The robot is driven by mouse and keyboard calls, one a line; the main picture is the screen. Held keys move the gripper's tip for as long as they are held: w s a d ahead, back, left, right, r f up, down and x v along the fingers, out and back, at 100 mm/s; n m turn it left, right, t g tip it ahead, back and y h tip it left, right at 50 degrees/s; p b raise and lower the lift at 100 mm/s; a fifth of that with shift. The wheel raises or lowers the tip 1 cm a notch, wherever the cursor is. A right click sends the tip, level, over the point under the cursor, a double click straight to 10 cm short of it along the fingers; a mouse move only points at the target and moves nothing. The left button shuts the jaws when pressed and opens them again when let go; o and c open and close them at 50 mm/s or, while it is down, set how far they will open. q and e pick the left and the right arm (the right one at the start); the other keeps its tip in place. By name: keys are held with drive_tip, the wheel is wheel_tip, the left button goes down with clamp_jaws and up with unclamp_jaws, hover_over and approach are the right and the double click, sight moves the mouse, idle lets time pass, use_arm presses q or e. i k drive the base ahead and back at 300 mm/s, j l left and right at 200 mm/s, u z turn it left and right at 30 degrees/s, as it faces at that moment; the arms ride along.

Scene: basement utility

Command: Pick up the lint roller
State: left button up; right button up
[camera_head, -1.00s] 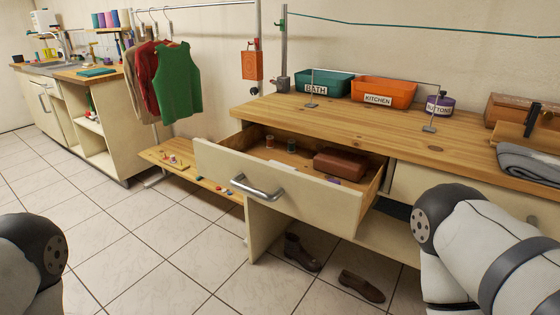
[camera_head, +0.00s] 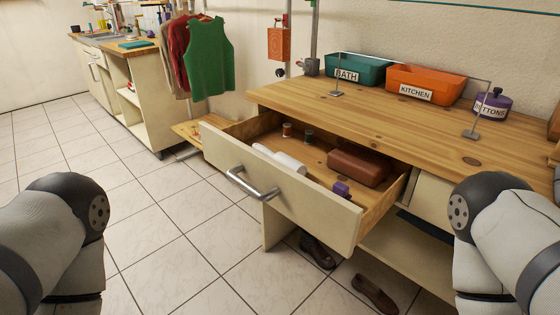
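A white roll-shaped thing, which looks like the lint roller (camera_head: 281,158), lies in the open drawer (camera_head: 290,205), close behind its front panel. Part of it is hidden by that panel. In the same drawer are a brown case (camera_head: 358,166), two small spools (camera_head: 287,130) and a small purple item (camera_head: 341,189). Only links of my two arms show, at the lower left and lower right. Neither of my grippers is in view.
The wooden worktop (camera_head: 400,127) above the drawer holds a green BATH bin (camera_head: 357,70), an orange KITCHEN bin (camera_head: 425,83) and a purple BUTTONS pot (camera_head: 492,105). The drawer's metal handle (camera_head: 252,184) sticks out. Shoes (camera_head: 375,293) lie below. The tiled floor at left is clear.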

sight(276, 158)
drive_tip(key=z, duration=1.2)
drive_tip(key=u, duration=1.2)
drive_tip(key=i+j+z, duration=0.25)
drive_tip(key=j, duration=0.35)
drive_tip(key=j+z, duration=0.25)
drive_tip(key=j, duration=0.35)
drive_tip(key=i+j+z, duration=0.25)
drive_tip(key=j, duration=0.45)
drive_tip(key=k+l, duration=0.05)
drive_tip(key=k, duration=0.05)
